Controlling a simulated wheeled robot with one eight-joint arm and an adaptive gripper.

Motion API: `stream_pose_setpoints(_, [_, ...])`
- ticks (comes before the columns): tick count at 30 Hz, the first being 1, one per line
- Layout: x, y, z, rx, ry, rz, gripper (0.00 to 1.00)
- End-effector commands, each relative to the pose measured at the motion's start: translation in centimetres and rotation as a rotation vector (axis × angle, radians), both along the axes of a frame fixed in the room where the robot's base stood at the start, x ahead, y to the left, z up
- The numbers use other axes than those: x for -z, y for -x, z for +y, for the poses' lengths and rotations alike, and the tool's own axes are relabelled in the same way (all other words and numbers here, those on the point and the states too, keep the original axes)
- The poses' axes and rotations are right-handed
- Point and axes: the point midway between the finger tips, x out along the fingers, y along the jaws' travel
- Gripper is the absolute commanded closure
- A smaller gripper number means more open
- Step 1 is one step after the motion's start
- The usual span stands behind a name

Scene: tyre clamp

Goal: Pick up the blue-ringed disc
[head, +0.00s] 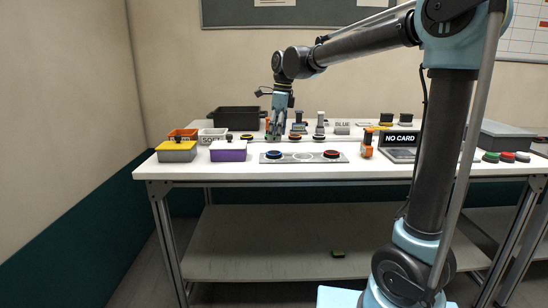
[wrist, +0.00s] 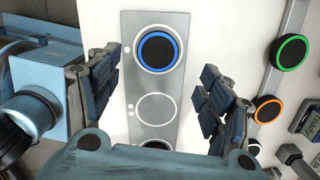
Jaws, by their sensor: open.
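The blue-ringed disc (head: 274,155) is black with a blue rim and sits at the left end of a grey plate (head: 303,160) on the white table. In the wrist view the disc (wrist: 158,50) lies flat in the top place of the plate (wrist: 181,24). My gripper (head: 275,135) points down over the table, above and behind the disc in the head view. In the wrist view its two fingers (wrist: 156,80) are spread wide with nothing between them. The disc is a little beyond the fingertips in that picture, and I see no contact.
The plate's middle place (wrist: 155,108) is empty, and a red-ringed disc (head: 331,154) sits at its right end. Green-ringed (wrist: 290,51) and orange-ringed (wrist: 267,109) discs lie to the right in the wrist view. A purple box (head: 229,154) stands left of the plate.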

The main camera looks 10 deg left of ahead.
Motion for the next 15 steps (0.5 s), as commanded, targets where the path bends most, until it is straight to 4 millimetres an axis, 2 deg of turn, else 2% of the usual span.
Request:
stream_pose_setpoints(8, [1.8,0.0,0.2,0.0,0.0,0.0,0.27])
stream_pose_setpoints(15, [4.8,0.3,0.7,0.001,0.0,0.0,0.27])
